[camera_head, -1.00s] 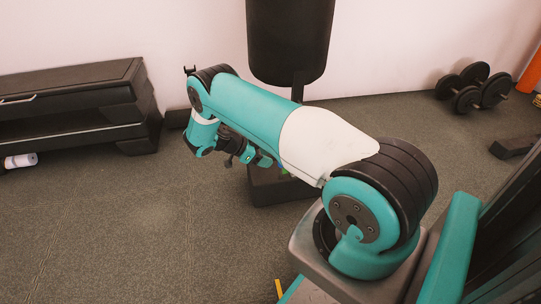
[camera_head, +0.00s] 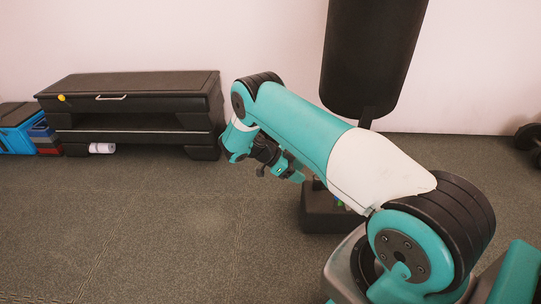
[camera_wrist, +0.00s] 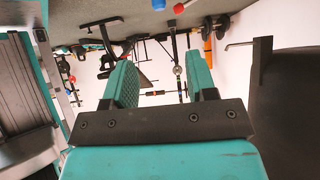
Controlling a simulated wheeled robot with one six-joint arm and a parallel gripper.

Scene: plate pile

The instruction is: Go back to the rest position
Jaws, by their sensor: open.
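My gripper (camera_head: 288,168) hangs at the end of my folded teal and white arm, in the middle of the head view. It is small there and partly behind the arm. In the wrist view its two teal fingers (camera_wrist: 162,75) stand apart with nothing between them.
A black punching bag (camera_head: 372,55) stands behind my arm on a dark base (camera_head: 318,218). A black bench (camera_head: 140,84) stands against the wall at left, with a white roll (camera_head: 102,148) under it and a blue box (camera_head: 14,135) beside it. The left floor is clear.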

